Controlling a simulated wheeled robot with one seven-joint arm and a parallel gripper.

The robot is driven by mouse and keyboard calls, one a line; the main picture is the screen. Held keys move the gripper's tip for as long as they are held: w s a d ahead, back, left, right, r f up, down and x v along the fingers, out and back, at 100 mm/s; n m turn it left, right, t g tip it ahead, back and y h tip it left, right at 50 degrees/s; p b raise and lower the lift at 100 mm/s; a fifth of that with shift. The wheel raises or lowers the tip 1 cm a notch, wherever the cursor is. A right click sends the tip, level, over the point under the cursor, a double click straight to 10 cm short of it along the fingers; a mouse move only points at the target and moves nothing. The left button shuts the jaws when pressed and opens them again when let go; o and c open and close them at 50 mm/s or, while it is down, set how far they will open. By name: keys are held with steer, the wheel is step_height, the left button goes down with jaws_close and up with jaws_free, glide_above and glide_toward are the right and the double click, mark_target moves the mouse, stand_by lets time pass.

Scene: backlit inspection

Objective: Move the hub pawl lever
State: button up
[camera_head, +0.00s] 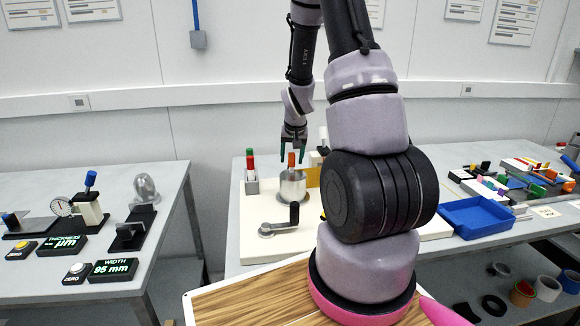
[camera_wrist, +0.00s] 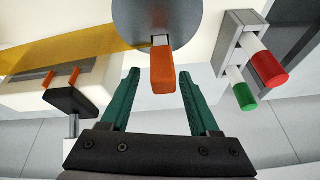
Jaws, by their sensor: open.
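The pawl lever appears to be the orange tab (camera_wrist: 161,72) standing out from a grey round hub (camera_wrist: 145,12) in the wrist view. In the head view the orange tab (camera_head: 291,160) rises above the silver cylindrical hub (camera_head: 292,187) on a pale board. My gripper (camera_head: 292,150) points down over the hub. In the wrist view my gripper (camera_wrist: 159,78) is open, its two green fingers on either side of the orange tab, with a visible gap at each side. How deep the tab sits between the fingers is hard to tell.
A holder with red and green capped pegs (camera_wrist: 262,70) stands close right of the fingers in the wrist view. A black-handled fixture (camera_wrist: 72,100) and yellow strip (camera_wrist: 65,50) lie left. A crank (camera_head: 282,223) sits before the hub; a blue tray (camera_head: 478,216) is right.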

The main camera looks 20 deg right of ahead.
steer(key=shift+x, duration=2.2)
steer(key=shift+c, duration=0.4)
jaws_close()
